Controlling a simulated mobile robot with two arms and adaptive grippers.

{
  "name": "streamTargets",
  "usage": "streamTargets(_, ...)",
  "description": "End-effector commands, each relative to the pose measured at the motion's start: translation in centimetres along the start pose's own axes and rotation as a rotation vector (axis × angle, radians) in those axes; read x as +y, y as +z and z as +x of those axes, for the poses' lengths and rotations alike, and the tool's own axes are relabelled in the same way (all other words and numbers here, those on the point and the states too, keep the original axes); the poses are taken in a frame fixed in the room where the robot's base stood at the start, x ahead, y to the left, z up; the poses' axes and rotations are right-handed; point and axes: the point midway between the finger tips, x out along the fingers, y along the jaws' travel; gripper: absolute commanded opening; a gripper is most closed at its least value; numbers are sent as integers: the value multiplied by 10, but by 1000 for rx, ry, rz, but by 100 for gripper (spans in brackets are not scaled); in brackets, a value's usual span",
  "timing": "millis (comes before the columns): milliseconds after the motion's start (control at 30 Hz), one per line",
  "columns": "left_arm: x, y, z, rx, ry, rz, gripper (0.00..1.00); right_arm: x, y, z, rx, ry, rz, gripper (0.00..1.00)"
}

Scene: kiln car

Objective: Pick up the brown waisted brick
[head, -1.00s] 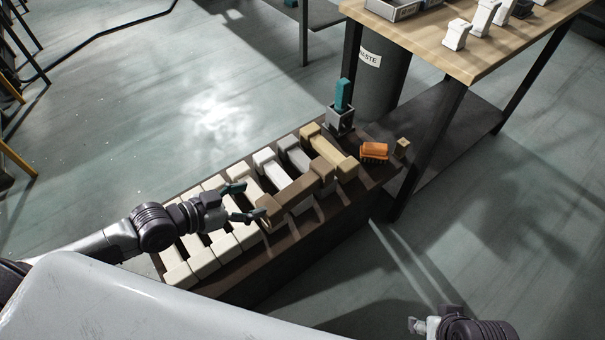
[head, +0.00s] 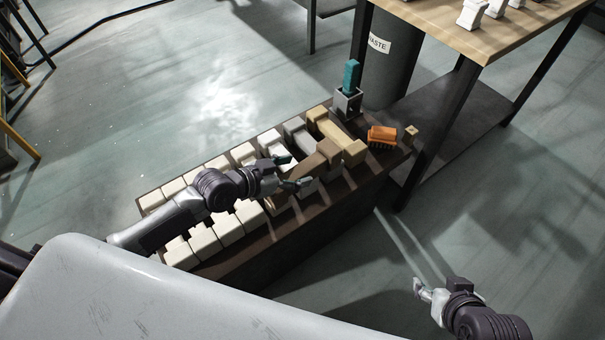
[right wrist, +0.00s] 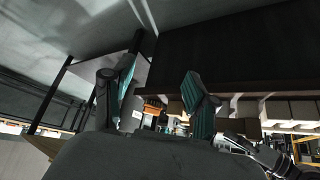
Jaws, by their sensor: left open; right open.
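The brown waisted brick (head: 313,163) lies aslant among the rows of bricks on the dark kiln car (head: 300,238), with its far end close to the tan waisted brick (head: 336,134). My left gripper (head: 290,171) is open, with its fingers to either side of the brown brick's line in the head view. It partly hides the brick's near part, and I cannot tell whether it touches it. My right gripper (head: 424,290) is open and empty, off to the right of the car; its two fingers also show in the right wrist view (right wrist: 163,92).
Several cream bricks (head: 202,243) fill the car's left part. A grey holder (head: 347,103) with a teal-handled tool, an orange brush (head: 382,137) and a small tan block (head: 410,134) stand at the far end. A wooden table (head: 480,35) and waste bin (head: 390,75) are beyond.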

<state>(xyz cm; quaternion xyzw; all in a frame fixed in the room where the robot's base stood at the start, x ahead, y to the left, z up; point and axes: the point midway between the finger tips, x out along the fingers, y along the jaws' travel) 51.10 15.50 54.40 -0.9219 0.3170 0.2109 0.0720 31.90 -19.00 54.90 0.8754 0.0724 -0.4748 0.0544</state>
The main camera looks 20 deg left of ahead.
Motion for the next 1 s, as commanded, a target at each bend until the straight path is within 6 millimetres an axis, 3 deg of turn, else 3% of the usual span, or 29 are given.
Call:
streamTargets(133, 0, 0, 8, 0, 0, 1, 73, -2, -10, 2, 53, -3, -1, 58)
streamTargets(367, 0, 0, 8, -1, 0, 1, 73, -2, -12, 2, 58, -3, -2, 58)
streamTargets(800, 0, 0, 8, -1, 0, 1, 0, -2, -12, 2, 57, -3, -2, 58)
streamTargets(1000, 0, -2, 8, 4, -1, 2, 0, -2, -12, 2, 57, -3, -2, 58)
